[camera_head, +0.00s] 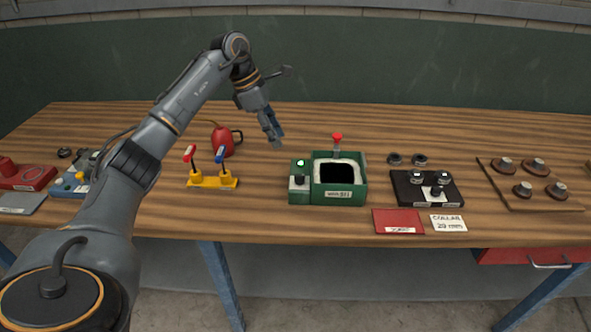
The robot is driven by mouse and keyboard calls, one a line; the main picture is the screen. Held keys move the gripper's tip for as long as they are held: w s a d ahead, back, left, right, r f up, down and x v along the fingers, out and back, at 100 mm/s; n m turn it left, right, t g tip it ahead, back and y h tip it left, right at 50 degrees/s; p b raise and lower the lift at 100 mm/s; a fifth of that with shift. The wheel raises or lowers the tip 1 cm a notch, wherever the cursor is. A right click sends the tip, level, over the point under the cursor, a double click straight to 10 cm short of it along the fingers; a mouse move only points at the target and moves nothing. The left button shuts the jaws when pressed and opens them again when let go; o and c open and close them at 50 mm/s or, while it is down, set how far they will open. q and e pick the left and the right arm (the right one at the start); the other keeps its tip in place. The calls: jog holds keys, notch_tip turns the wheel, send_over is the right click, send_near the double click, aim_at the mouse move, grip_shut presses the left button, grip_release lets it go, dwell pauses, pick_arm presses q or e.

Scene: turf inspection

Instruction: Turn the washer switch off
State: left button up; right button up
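A green box (340,195) with a dark opening stands near the middle of the table, and I take it for the washer; its small label is hard to read. A green control block on its left side carries a lit green lamp (300,162) and a black switch knob (299,180). A red-topped lever (337,140) stands at its back. My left gripper (275,138) hangs above the table, behind and left of the box, apart from the switch. Its fingers are seen edge-on, so I cannot tell whether they are open. My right gripper is not in view.
A yellow base (213,182) with red and blue levers and a red can (222,140) stand left of the box. A black block (427,190), a red plate (398,221) and a collar card (448,223) lie right. A wooden board (530,185) holds several knobs.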

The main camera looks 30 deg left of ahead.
aim_at(298, 175)
pick_arm(q)
jog(key=p+x, duration=0.2)
jog(key=x, duration=1.1)
jog(key=shift+r, duration=0.1)
jog(key=shift+c, duration=0.4)
grip_shut()
